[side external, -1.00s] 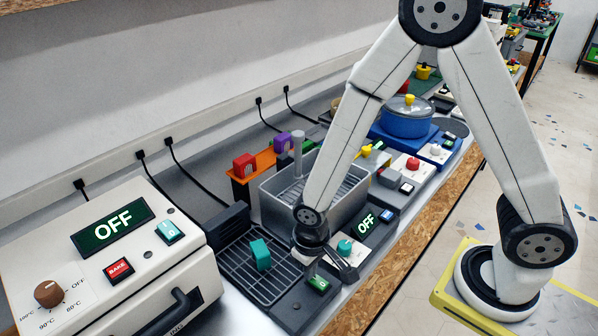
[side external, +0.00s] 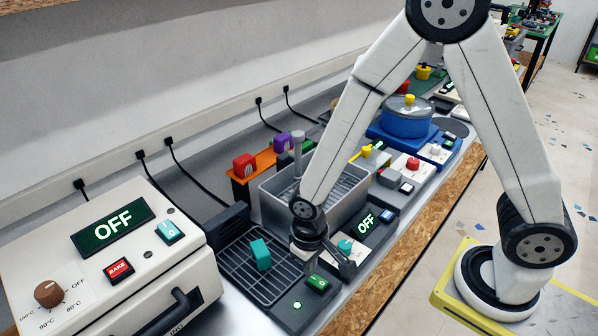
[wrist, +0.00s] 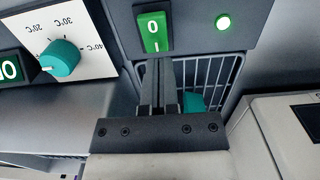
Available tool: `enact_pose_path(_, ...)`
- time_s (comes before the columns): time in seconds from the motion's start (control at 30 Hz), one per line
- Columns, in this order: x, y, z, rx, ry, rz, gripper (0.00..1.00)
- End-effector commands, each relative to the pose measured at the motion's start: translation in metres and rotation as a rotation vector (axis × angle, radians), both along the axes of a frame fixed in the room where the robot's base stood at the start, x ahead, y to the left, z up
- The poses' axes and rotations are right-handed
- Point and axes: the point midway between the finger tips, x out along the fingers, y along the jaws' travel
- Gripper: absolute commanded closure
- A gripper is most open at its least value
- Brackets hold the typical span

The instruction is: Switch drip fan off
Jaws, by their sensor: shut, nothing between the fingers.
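The drip fan's green rocker switch (side external: 317,283), marked 0 and I, sits on the dark front panel of the drip rack. It shows in the wrist view (wrist: 153,30) just beyond my fingertips. A round green lamp (wrist: 223,22) beside it is lit, and the lamp (side external: 297,305) also glows in the side view. My gripper (wrist: 158,62) is shut and empty, its fingers together.
A teal block (side external: 260,254) stands on the drip rack's black grid (side external: 240,272). A grey basin (side external: 272,207) and a teal dial (side external: 345,246) are close to my gripper. A white oven (side external: 100,255) stands at left. The workbench's front edge is at right.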

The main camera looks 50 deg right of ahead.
Motion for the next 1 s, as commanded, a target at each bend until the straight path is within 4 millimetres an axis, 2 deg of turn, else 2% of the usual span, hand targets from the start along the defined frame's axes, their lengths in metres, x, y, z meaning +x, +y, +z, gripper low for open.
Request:
enact_pose_path(0.63, 0.001, 0.0, 0.006, 0.0, 0.0, 0.0, 1.0)
enact_pose_path(0.87, 0.004, 0.0, 0.023, 0.001, -0.003, 0.0, 1.0)
enact_pose_path(1.0, 0.007, 0.0, 0.039, 0.001, -0.004, -0.001, 1.0)
